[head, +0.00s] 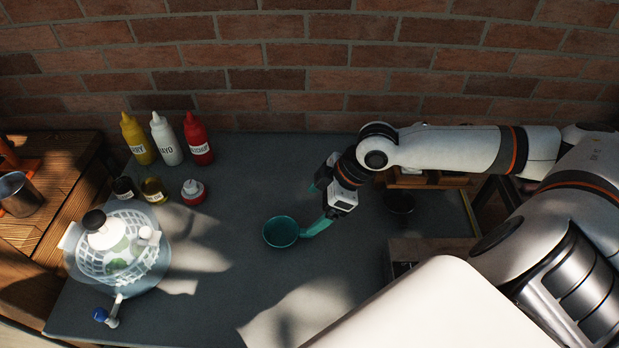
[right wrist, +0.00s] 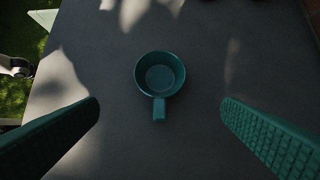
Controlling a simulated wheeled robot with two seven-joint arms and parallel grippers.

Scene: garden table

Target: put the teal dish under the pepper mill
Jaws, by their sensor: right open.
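The teal dish (head: 281,232) is a small round bowl, upright on the grey table near the middle. The right wrist view shows it (right wrist: 159,73) with a short handle pointing toward the bottom of the picture. My right gripper (head: 309,210) is open and empty, with teal fingers. In the head view one finger comes close to the dish's right rim; I cannot tell if they touch. In the right wrist view the dish lies between the fingers (right wrist: 160,103), apart from both. I cannot pick out the pepper mill with certainty. My left gripper is not in view.
Yellow (head: 139,139), white (head: 166,139) and red (head: 198,140) bottles stand at the back left, with small jars (head: 154,190) in front. A white basket-like vessel (head: 117,262) stands front left. A dark round thing (head: 398,203) sits right of my gripper. The table's middle is mostly clear.

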